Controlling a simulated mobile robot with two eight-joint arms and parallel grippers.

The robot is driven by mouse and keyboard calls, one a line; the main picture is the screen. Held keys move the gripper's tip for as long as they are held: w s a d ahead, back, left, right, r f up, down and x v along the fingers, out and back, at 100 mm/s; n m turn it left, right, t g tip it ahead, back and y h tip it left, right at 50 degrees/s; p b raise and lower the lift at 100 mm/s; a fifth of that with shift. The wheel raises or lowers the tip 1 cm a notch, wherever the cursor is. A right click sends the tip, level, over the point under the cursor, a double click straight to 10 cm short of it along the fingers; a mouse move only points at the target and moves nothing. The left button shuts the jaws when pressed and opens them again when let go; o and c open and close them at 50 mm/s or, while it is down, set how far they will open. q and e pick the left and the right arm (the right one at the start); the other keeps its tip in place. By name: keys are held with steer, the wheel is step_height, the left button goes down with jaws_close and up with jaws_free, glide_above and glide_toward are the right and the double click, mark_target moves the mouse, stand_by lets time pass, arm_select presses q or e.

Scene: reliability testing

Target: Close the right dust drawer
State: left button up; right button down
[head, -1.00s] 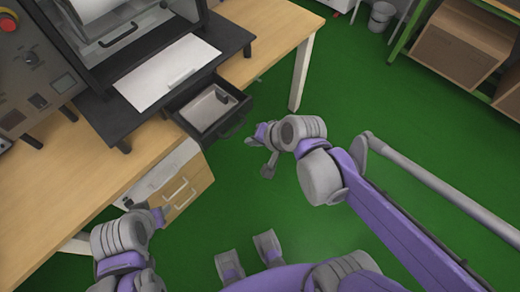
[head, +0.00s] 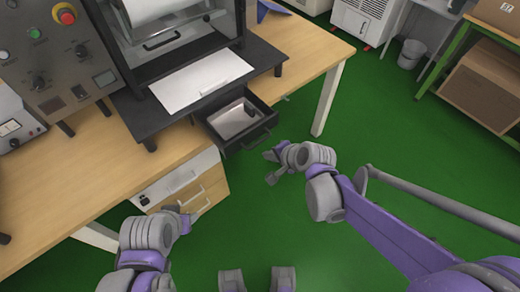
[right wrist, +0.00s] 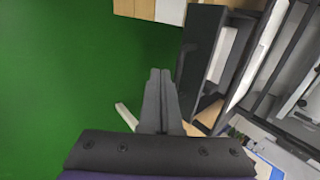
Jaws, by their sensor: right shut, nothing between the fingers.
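The right dust drawer (head: 262,138) is a black drawer under the machine's dark base plate. It is pulled out, and a pale grey inside shows in the head view. In the right wrist view its dark front (right wrist: 202,55) is to the right of my fingers. My right gripper (head: 274,166) is in front of the drawer, slightly below and right of it in the head view, apart from it. In the right wrist view its fingers (right wrist: 158,85) are together and empty. My left gripper (head: 182,216) is low on the left near the cabinet; its fingers are not clear.
A wooden table (head: 65,190) carries the machine with a white plate (head: 200,80) and a control panel (head: 75,65). A cabinet with handled drawers (head: 190,188) stands under the table. A table leg (head: 326,98) stands right of the drawer.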

steer(key=w+a, duration=0.1)
steer(key=w+f, duration=0.1)
steer(key=w+a, duration=0.1)
steer(key=shift+w+a+f, duration=0.25)
steer(key=shift+a, duration=0.1)
steer(key=w+a, duration=0.3)
steer(key=w, duration=0.2)
steer(key=w+a, duration=0.4)
steer(key=w, duration=0.1)
steer(key=w+a, duration=0.4)
steer(key=w, duration=0.1)
steer(key=shift+w+a+b, duration=0.1)
steer(key=shift+w+b, duration=0.1)
steer(key=shift+b, duration=0.2)
steer(key=shift+r, duration=0.1)
